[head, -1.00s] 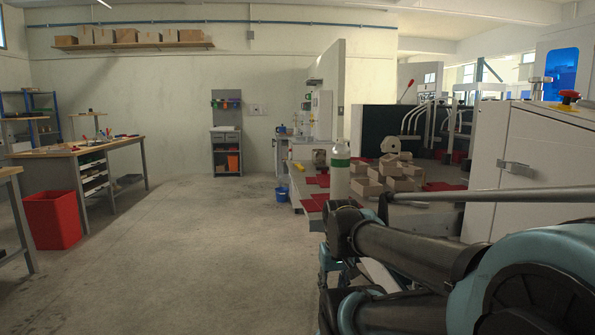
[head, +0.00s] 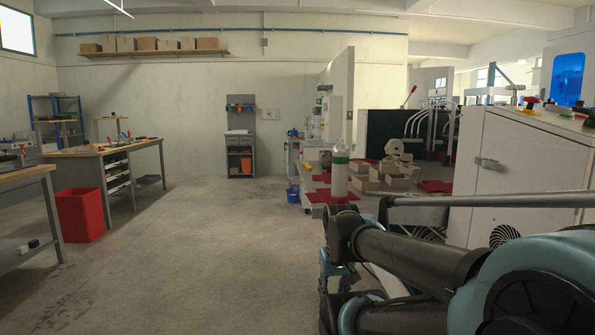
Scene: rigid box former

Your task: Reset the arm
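My arm (head: 420,262) is at the lower right of the head view, with dark tubular links and teal joints. It is folded, with a dark joint (head: 340,236) at its left end. Teal parts (head: 336,272) show below that joint, partly behind the links. I cannot make out any gripper fingers, so whether my gripper is open or shut does not show. No held object is visible.
A bench with cardboard boxes (head: 398,180), a white bottle with a green band (head: 340,172) and red mats stands beyond my arm. A white cabinet (head: 530,165) is close on the right. A red bin (head: 80,215) and workbench (head: 95,152) stand left. The middle floor (head: 210,240) is clear.

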